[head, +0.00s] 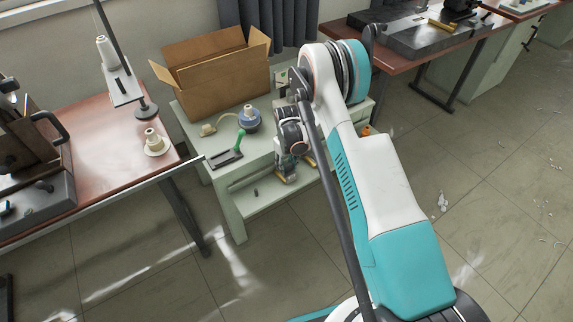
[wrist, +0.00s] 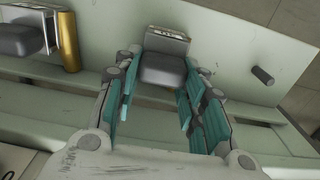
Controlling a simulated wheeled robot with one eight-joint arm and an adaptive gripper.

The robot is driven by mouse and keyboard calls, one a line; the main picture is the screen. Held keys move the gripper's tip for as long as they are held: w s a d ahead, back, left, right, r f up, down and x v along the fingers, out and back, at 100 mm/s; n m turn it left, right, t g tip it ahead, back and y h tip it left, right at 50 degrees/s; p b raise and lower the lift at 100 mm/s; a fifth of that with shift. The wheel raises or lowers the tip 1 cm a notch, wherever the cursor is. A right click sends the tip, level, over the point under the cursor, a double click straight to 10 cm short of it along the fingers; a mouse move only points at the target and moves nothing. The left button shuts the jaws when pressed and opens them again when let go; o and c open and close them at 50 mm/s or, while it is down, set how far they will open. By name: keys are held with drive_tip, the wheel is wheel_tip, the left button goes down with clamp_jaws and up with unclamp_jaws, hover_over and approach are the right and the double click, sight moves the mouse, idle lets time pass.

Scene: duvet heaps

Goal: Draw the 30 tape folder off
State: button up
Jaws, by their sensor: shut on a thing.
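A tape folder (wrist: 163,68), a dark grey block with a silver metal plate at its far end, sits between the fingers of my gripper (wrist: 160,78) in the wrist view. The fingers are shut on its sides. Any number on the plate is too small to read. A second, similar piece (wrist: 28,38) with a grey block and a gold cylinder (wrist: 68,42) lies to the left, apart from my gripper. In the head view my gripper (head: 287,163) reaches down at the green stand (head: 228,183), by its lower shelf; my arm hides part of this area.
A small dark cylinder (wrist: 263,75) lies to the right in the wrist view. On the stand's top are an open cardboard box (head: 215,82), a blue spool (head: 249,120) and a green-handled tool (head: 230,153). Open floor lies in front of the stand.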

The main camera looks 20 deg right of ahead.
drive_tip(key=shift+r+p, duration=1.15)
drive_tip(key=shift+r, duration=2.1)
